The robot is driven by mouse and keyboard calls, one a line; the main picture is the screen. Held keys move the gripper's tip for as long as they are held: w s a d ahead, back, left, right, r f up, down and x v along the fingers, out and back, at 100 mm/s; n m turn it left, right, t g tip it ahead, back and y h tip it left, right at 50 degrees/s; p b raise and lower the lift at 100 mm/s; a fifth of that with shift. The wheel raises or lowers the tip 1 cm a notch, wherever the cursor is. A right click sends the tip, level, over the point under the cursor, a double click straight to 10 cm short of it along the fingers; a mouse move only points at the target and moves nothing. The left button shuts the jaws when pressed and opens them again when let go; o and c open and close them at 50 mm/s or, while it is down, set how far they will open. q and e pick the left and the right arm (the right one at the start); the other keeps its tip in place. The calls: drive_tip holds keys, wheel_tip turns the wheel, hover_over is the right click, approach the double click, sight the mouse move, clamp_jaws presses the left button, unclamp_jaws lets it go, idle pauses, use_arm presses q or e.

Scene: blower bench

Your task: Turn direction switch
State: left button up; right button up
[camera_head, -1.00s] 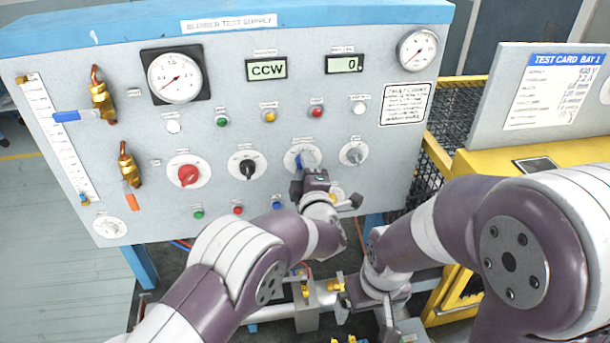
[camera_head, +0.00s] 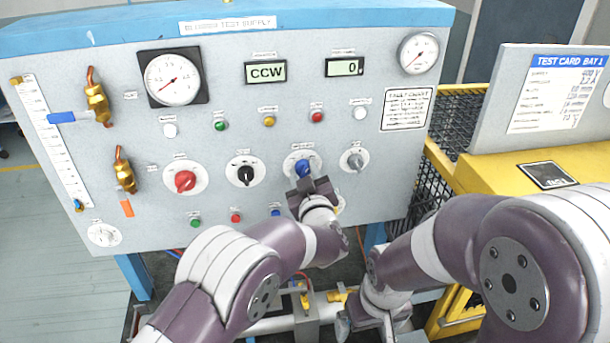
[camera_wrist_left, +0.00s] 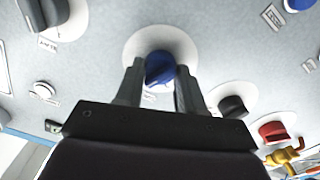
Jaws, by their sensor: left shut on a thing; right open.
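The blue knob (camera_head: 303,168) sits on a white round plate in the lower row of the panel. My left gripper (camera_head: 304,184) is at the panel front. In the left wrist view, its two fingers stand on either side of the blue knob (camera_wrist_left: 160,68) and are shut on it. The fingers hide part of the knob and its plate. The direction display (camera_head: 266,72) reads CCW. My right gripper (camera_head: 366,322) is low, below the panel, and well apart from the knob. Its fingers are partly hard to make out.
A grey knob (camera_head: 354,160) is close to the right of the blue knob; a black knob (camera_head: 245,172) and a red knob (camera_head: 185,181) are to its left. A second display (camera_head: 345,67) reads 0. A yellow-framed cage (camera_head: 460,120) stands at the right.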

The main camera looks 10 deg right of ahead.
use_arm(q)
drive_tip(key=shift+m+p, duration=0.4)
drive_tip(key=shift+m, duration=1.7)
drive_tip(key=o, duration=0.8)
drive_tip(key=shift+o, duration=1.2)
drive_tip(key=shift+f, duration=0.1)
drive_tip(key=shift+w, duration=0.15)
